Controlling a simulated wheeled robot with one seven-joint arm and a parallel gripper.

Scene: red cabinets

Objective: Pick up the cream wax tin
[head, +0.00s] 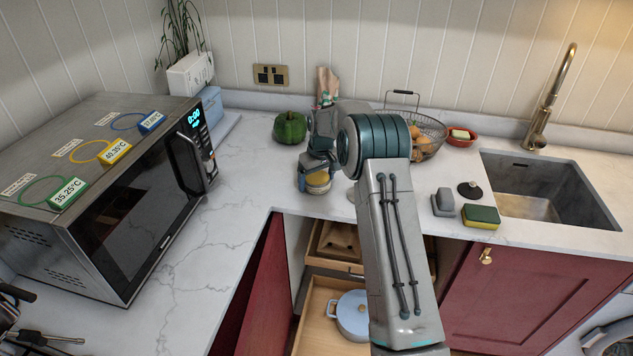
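A small round cream and yellow tin (318,181), which looks like the cream wax tin, is on or just above the marble counter near its front edge. My gripper (314,172) points down over it, with finger parts beside the tin. My wrist and arm hide the tin's top and much of the fingers. I cannot tell whether the fingers are closed on the tin or apart from it.
A wire basket (432,130) with food, a red dish (461,137), a sponge (481,217) and a sink (545,190) lie to the right. A microwave (115,190) fills the left. Drawers (317,312) below stand open.

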